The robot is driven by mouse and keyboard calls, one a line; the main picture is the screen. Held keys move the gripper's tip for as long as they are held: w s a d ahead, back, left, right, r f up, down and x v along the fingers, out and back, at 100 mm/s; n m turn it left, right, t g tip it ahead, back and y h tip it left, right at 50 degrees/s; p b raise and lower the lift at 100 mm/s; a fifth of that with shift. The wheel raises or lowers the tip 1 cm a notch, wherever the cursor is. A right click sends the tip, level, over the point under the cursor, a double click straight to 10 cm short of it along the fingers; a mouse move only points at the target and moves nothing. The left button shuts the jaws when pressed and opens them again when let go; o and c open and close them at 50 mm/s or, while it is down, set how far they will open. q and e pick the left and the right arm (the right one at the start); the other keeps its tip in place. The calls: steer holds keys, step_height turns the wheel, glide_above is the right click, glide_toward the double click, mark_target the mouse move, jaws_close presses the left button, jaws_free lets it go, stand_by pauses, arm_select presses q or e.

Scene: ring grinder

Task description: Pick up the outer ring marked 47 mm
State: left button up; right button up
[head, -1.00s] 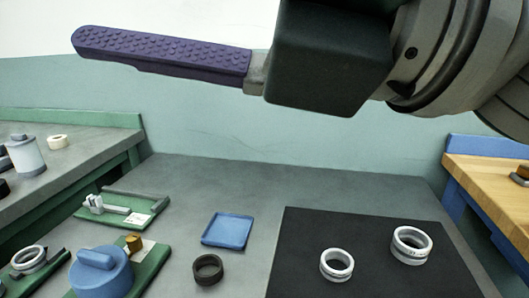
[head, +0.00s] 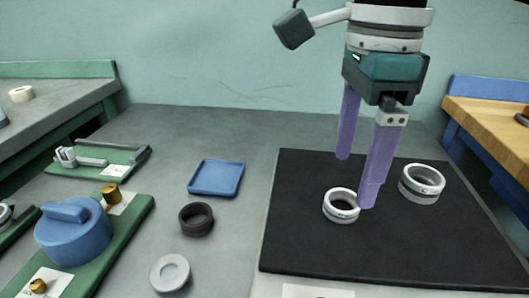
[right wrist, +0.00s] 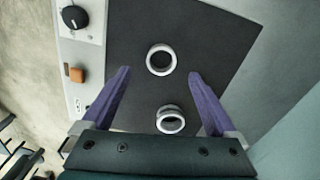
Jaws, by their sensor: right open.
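Two light grey-white rings lie on the black mat (head: 300,245). The left ring (head: 338,216) is smaller in the head view; it also shows in the right wrist view (right wrist: 149,62), near the line between the fingertips. The right ring (head: 420,194) looks larger and taller; it shows lower in the wrist view (right wrist: 171,127). Small dark marks on them are too small to read, so I cannot tell which is 47 mm. My right gripper (head: 355,182) is open and empty, its purple fingers pointing down above the mat by the left ring. My left gripper is not in view.
Left of the mat are a blue tray (head: 216,163), a dark ring (head: 196,231) and a light grey disc-like part (head: 170,287). A blue round-bodied device (head: 73,249) stands on a green board. A wooden-topped bench (head: 490,118) is at the right.

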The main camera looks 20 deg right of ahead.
mark_target(344, 190)
step_height(344, 190, down, 5)
steer(key=shift+w+a, duration=0.1)
steer(key=shift+a, duration=0.05)
jaws_close()
stand_by(0.8)
